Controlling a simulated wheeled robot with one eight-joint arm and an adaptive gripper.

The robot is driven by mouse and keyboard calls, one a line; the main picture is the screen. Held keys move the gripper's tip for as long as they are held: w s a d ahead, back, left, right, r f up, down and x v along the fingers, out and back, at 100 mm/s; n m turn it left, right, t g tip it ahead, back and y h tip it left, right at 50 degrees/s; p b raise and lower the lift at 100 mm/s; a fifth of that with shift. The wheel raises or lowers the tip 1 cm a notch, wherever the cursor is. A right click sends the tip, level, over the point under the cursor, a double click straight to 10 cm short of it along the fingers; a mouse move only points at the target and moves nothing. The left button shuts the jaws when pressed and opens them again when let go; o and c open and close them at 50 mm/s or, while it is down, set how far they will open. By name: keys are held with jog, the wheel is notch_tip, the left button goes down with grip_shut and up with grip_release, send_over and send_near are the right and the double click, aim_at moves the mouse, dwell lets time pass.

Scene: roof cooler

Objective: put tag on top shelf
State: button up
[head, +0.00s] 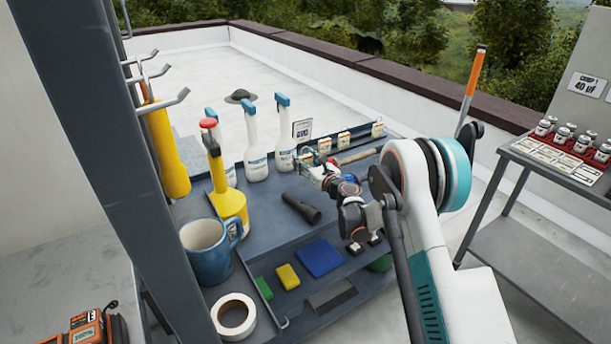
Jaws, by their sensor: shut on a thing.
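My gripper (309,160) is at the end of my arm, over the back part of the dark blue-grey top shelf (275,222) of the cart. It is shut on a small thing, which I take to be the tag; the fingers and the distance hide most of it. A white card with dark print (302,131) shows just behind the fingertips. I cannot tell whether this card is the one held or stands at the shelf's back edge. Other small tags (344,139) line the back rail to the right.
Spray bottles (256,150) stand left of my gripper, with a yellow bottle (229,200) and blue mug (205,250) nearer. A black flashlight (301,208) and wooden-handled hammer (356,156) lie nearby. A dark post (110,150) rises at left.

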jog(key=shift+f+b, duration=0.8)
jog(key=shift+f, duration=1.55)
jog(key=shift+r, duration=0.1)
jog(key=o, duration=1)
jog(key=shift+o, duration=0.2)
jog(key=shift+s+d, duration=0.1)
jog(key=shift+s, duration=0.05)
jog(key=p+v, duration=0.2)
jog(key=v, duration=0.4)
jog(key=shift+d+r, duration=0.1)
jog(key=shift+s+d+p, duration=0.25)
jog(key=shift+s+p, duration=0.05)
jog(key=shift+s, duration=0.2)
